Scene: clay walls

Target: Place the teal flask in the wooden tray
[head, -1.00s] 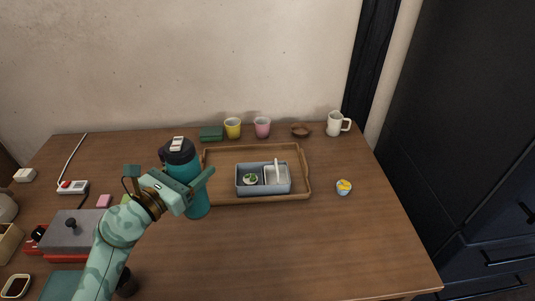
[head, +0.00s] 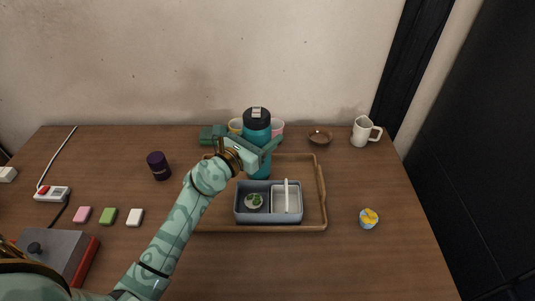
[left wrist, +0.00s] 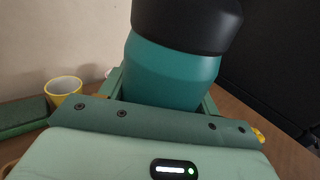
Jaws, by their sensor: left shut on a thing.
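The teal flask (head: 257,130) with a black lid is upright in my left gripper (head: 268,151), over the back part of the wooden tray (head: 312,228). In the left wrist view the flask (left wrist: 170,72) stands between the fingers of the gripper (left wrist: 163,100), which is shut on it. I cannot tell whether the flask's base touches the tray. A grey-blue divided box (head: 268,217) sits in the tray in front of the flask, with a small green-and-white item and a white-handled utensil in it. My right gripper is not in view.
Behind the tray are a green box (head: 212,134), a yellow cup (left wrist: 64,90) and a pink cup (head: 278,128), partly hidden. A brown bowl (head: 320,137) and white mug (head: 364,131) stand back right. A small blue-yellow cup (head: 368,218) is right; a dark purple cup (head: 158,166) is left.

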